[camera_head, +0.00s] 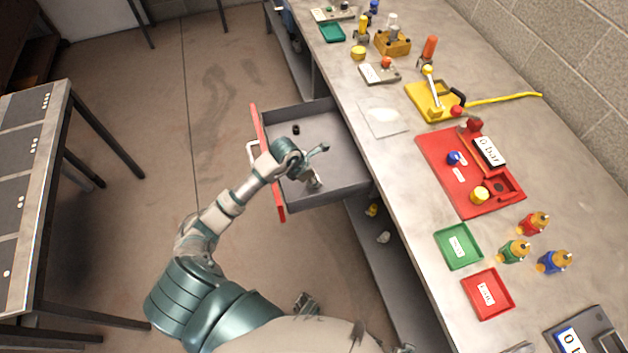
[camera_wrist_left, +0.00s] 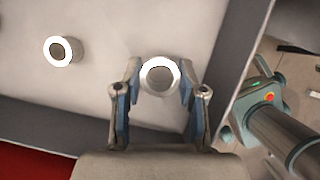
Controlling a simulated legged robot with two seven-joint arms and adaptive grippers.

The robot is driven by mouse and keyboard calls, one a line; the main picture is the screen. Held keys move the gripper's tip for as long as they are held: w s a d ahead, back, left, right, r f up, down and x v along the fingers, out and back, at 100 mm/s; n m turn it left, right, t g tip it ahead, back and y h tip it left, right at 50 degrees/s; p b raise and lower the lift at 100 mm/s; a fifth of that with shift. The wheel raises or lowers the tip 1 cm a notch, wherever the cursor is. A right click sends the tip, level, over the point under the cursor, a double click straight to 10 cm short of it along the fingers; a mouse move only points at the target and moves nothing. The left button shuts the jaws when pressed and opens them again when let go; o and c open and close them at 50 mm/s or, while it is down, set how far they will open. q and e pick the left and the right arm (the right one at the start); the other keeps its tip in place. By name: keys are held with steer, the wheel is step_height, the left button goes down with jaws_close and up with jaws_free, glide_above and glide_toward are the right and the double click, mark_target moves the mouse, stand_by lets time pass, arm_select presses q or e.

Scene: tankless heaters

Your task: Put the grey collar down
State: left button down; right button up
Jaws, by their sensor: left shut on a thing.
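My left gripper (camera_head: 313,172) reaches over the open drawer (camera_head: 342,140), pointing down into it. In the left wrist view the left gripper (camera_wrist_left: 160,85) is shut on a ring-shaped piece, the grey collar (camera_wrist_left: 160,76), with a bright rim and grey centre. The collar is between the fingertips, over the drawer's pale floor; I cannot tell whether it touches the floor. The collar is not clear in the head view. A second small round piece (camera_wrist_left: 61,51) stands apart on the drawer floor, dark in the head view (camera_head: 296,130). My right gripper is not clearly seen.
The drawer has a red front (camera_head: 266,150) and grey walls close around my gripper. The workbench (camera_head: 400,175) beside it holds a red panel (camera_head: 445,165), a green tray (camera_head: 458,261), a red tray (camera_head: 505,303) and several bottles. Much of the drawer floor is bare.

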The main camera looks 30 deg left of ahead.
arm_select(q)
step_height(320, 180, down, 3)
steer(key=shift+r, duration=0.1)
steer(key=shift+a+f, duration=0.1)
steer(key=shift+f, duration=0.1)
steer(key=c, duration=0.7)
jaws_free()
arm_select(e)
steer(key=shift+w+a+r, duration=0.1)
steer(key=shift+w+r, duration=0.1)
steer(key=shift+r, duration=0.35)
arm_select(q)
steer(key=shift+r, duration=0.15)
steer(key=shift+s+a+r, duration=0.1)
steer(key=shift+s+r, duration=0.05)
steer(key=shift+r, duration=0.2)
steer(key=p+v, duration=0.1)
steer(key=v, duration=1)
arm_select(e)
steer(key=f, duration=0.1)
steer(key=s+f, duration=0.1)
steer(key=f, duration=0.1)
steer(key=shift+s+f, duration=0.15)
steer(key=shift+f, duration=0.15)
